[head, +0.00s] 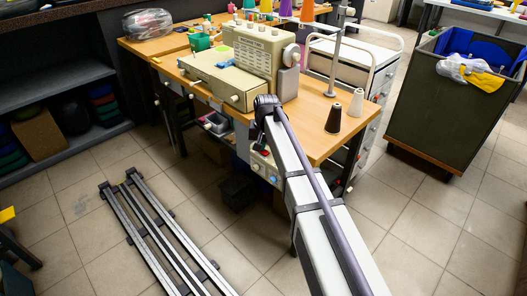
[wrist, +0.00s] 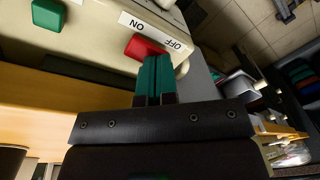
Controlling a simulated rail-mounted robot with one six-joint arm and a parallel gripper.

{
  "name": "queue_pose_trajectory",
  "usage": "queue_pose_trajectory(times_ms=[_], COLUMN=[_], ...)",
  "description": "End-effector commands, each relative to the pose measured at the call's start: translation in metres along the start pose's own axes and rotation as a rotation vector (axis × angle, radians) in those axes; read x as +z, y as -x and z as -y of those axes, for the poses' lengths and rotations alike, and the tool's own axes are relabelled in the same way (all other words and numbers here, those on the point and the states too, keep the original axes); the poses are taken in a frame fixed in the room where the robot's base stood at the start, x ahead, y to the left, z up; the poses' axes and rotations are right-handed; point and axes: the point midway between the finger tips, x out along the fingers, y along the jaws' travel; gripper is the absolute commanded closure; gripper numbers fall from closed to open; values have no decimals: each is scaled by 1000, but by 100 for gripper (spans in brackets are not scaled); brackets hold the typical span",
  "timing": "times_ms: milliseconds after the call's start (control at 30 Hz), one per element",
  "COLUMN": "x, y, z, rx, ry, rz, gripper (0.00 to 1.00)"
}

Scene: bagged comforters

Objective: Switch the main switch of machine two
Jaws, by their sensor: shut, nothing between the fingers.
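In the wrist view a red rocker switch (wrist: 143,46) sits on a cream housing (wrist: 88,30), beside a white label (wrist: 155,29) reading ON and OFF. My gripper (wrist: 155,62) is shut and empty, its teal fingertips right at the edge of the red switch. I cannot tell whether they touch it, or which way the rocker is set. A green button (wrist: 48,14) is on the same housing. In the head view a cream sewing machine (head: 247,50) stands on the wooden table (head: 312,118). My fingers are hidden there behind my arm.
A black cone (head: 333,119) and a white cone (head: 356,102) stand on the table to the right of my arm. A dark bin (head: 430,110) is at the right. Metal rails (head: 160,235) lie on the tiled floor. A white drawer cart (head: 375,62) stands behind the table.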

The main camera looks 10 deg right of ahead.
Motion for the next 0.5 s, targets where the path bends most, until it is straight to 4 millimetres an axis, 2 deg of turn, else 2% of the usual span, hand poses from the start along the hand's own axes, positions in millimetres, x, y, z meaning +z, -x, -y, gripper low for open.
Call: queue_pose_trajectory(times_ms=[400,500], x=[0,0], y=[50,53], z=[1,0], rx=[0,0], ry=[0,0], rz=[0,0], gripper=[100,100])
